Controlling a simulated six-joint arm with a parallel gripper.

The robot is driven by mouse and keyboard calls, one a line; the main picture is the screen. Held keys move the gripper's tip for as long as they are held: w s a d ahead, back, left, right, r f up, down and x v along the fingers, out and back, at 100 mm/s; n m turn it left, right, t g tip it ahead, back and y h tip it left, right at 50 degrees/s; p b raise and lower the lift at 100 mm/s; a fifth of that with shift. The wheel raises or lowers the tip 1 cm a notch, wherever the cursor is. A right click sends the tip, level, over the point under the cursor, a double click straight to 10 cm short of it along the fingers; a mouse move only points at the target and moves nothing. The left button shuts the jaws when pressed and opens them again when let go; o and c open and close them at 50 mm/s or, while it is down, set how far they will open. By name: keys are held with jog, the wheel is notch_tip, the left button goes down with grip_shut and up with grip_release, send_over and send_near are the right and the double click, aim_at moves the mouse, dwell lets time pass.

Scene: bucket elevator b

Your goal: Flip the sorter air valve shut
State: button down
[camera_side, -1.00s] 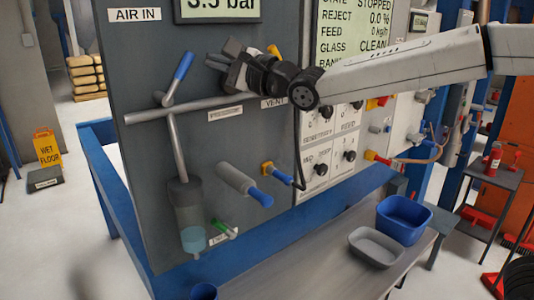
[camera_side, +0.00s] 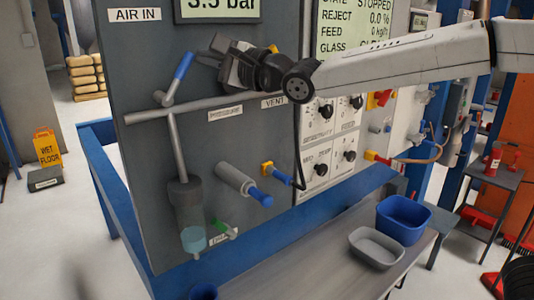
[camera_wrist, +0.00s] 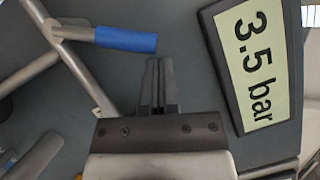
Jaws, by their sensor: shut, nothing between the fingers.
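The sorter air valve has a blue lever handle (camera_side: 183,66) at the upper left of the grey panel, on the pipe below the AIR IN label. In the side view the lever points up and slightly right from its pivot. It also shows in the wrist view (camera_wrist: 126,39), running across the upper left. My gripper (camera_side: 197,55) is shut and empty. In the side view its tips appear close to the right of the blue handle's top.
The pressure display (camera_side: 219,8) reads 3.5 bar and stands close above my gripper. Grey pipes (camera_side: 190,111) and a cylinder with a blue end (camera_side: 244,184) stick out below. A blue bin (camera_side: 403,219) and grey tray (camera_side: 376,248) sit on the bench.

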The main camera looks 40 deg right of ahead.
jog(key=shift+a+r+n+g, duration=0.25)
jog(key=shift+n+g, duration=0.15)
jog(key=shift+n, duration=0.3)
jog(key=a+r+n, duration=0.1)
jog(key=a+n, duration=0.1)
jog(key=a+r+n+g+h, duration=0.1)
jog(key=a+n, duration=0.1)
jog(key=a+r+n+g, duration=0.1)
jog(key=a+n, duration=0.1)
jog(key=shift+a+h, duration=0.35)
jog(key=shift+h, duration=0.05)
jog(key=shift+a+f+n+g+h, duration=0.15)
jog(key=shift+a+n+g+h, duration=0.3)
jog(key=shift+a+n, duration=0.6)
jog(key=shift+a+f+n+g+h, duration=0.1)
jog(key=shift+a+n+g+h, duration=0.35)
jog(key=shift+a+n, duration=0.55)
jog(key=shift+r, duration=0.1)
